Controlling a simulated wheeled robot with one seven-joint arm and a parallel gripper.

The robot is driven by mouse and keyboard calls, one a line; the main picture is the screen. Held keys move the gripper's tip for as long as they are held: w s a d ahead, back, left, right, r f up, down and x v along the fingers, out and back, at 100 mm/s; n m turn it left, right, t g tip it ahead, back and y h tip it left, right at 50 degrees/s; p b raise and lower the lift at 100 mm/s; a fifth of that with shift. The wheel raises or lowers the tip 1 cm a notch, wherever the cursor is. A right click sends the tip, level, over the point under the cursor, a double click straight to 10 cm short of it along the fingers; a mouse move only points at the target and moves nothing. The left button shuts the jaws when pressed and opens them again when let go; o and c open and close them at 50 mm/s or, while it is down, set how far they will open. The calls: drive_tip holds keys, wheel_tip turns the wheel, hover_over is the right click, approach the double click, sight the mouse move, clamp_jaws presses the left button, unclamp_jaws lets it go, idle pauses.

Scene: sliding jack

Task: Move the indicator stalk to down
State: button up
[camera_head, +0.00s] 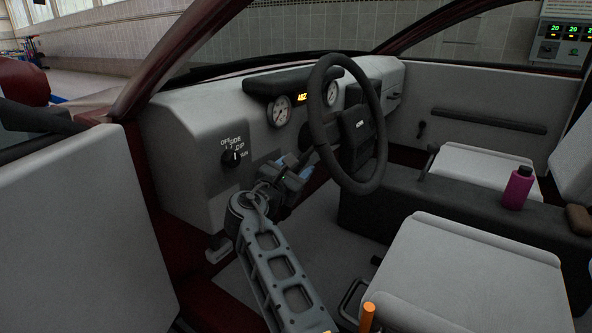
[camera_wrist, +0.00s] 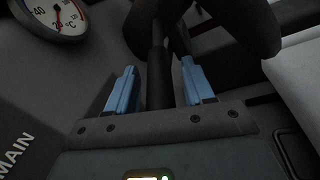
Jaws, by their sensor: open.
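The indicator stalk (camera_wrist: 157,75) is a dark upright rod in the wrist view, below a dark rounded part. My gripper (camera_wrist: 160,88) is open, with one blue finger on each side of the stalk. Gaps show between the fingers and the stalk, and I cannot see contact. In the head view my gripper (camera_head: 301,166) is left of the steering wheel (camera_head: 316,125), close to the dashboard. The stalk cannot be made out clearly in that view, and its current position cannot be read.
A rotary light switch (camera_head: 233,156) is on the dashboard left of my gripper. Gauges (camera_head: 280,110) are above it. The wheel rim is close on the right. A seat (camera_head: 465,270) and a purple bottle (camera_head: 518,188) are farther right.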

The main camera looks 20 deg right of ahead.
clamp_jaws()
idle(0.4)
